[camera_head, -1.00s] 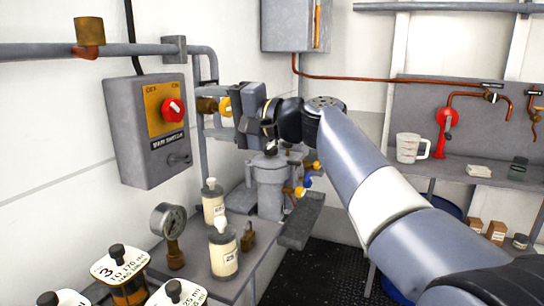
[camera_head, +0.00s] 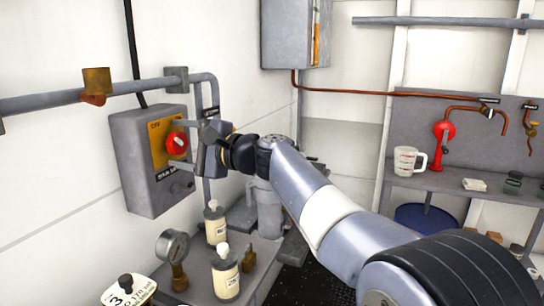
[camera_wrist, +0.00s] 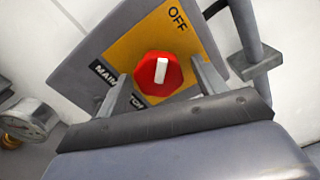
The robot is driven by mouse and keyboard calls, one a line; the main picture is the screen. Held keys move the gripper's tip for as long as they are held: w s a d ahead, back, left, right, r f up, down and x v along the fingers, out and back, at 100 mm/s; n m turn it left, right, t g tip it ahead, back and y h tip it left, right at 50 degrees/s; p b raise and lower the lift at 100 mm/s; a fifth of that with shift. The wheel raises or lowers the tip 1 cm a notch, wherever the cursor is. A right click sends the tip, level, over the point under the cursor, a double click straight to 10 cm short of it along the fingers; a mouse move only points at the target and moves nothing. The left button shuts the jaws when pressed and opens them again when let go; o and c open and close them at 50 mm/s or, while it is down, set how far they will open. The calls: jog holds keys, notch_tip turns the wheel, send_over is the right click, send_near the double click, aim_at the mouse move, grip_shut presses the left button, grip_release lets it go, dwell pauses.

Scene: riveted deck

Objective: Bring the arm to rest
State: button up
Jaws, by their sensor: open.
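My gripper (camera_head: 174,144) is open in front of the grey switch box (camera_head: 138,190) on the left wall. Its two fingers stand apart, one above and one below the red knob (camera_head: 177,143) in the head view. In the wrist view the knob (camera_wrist: 158,74) shows between the fingers, with a white bar on its face, on a yellow plate (camera_wrist: 140,42) marked OFF. I cannot tell whether the fingers touch the knob. My arm (camera_head: 310,195) reaches from the lower right to the box.
A bench (camera_head: 200,291) below the box holds a pressure gauge (camera_head: 173,259) and two cream bottles (camera_head: 225,275). A grey pipe (camera_head: 60,101) runs above the box. On the right a shelf carries a measuring jug (camera_head: 408,161) and a red valve fitting (camera_head: 443,146).

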jog(key=m+p, duration=0.6)
jog(key=p, duration=0.1)
jog(key=shift+r+p, duration=0.1)
jog(key=shift+p, duration=0.25)
jog(key=m+p, duration=0.6)
jog(key=p, duration=0.3)
jog(key=shift+s, duration=0.15)
jog(key=shift+s+d+f+b, duration=0.15)
jog(key=shift+s+d+b, duration=0.15)
jog(key=shift+d, duration=0.25)
jog(key=shift+s+d+f+b, duration=0.15)
jog(key=shift+d+b, duration=0.2)
jog(key=shift+d, duration=0.2)
